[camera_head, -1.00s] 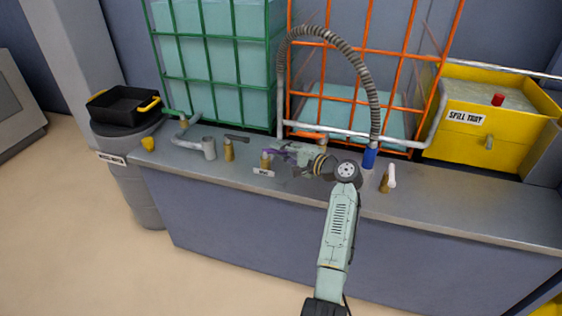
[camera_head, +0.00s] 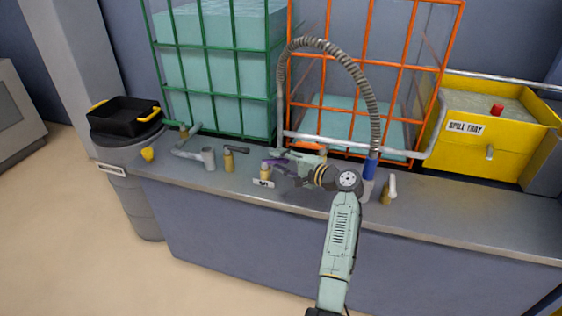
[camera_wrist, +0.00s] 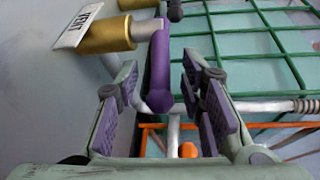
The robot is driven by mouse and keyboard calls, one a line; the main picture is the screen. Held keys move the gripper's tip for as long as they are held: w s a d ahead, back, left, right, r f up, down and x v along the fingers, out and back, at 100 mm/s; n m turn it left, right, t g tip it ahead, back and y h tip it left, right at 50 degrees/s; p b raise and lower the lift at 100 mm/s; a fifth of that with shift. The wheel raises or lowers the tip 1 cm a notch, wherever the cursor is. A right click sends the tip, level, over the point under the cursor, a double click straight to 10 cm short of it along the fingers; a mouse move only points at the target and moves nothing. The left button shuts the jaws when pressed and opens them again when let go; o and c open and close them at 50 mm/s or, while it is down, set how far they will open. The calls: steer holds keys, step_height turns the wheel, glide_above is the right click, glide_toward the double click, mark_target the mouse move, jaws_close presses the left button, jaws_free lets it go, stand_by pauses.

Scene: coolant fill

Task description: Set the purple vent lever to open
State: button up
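The purple vent lever (camera_wrist: 158,75) is on a brass valve body (camera_wrist: 105,34) with a white VENT tag (camera_wrist: 78,25) in the wrist view. My gripper (camera_wrist: 162,85) is open, with purple pads on both fingers.
On the bench (camera_head: 450,215), a dark-handled brass valve (camera_head: 229,160) stands to the left and a white-handled one (camera_head: 388,190) to the right. The green cage (camera_head: 207,92), orange cage (camera_head: 350,100) and yellow spill tray (camera_head: 480,150) stand behind. A blue-ended hose (camera_head: 370,167) hangs near my wrist.

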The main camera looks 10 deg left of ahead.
steer(key=v, duration=1.2)
steer(key=shift+s, duration=0.1)
steer(key=shift+c, duration=0.5)
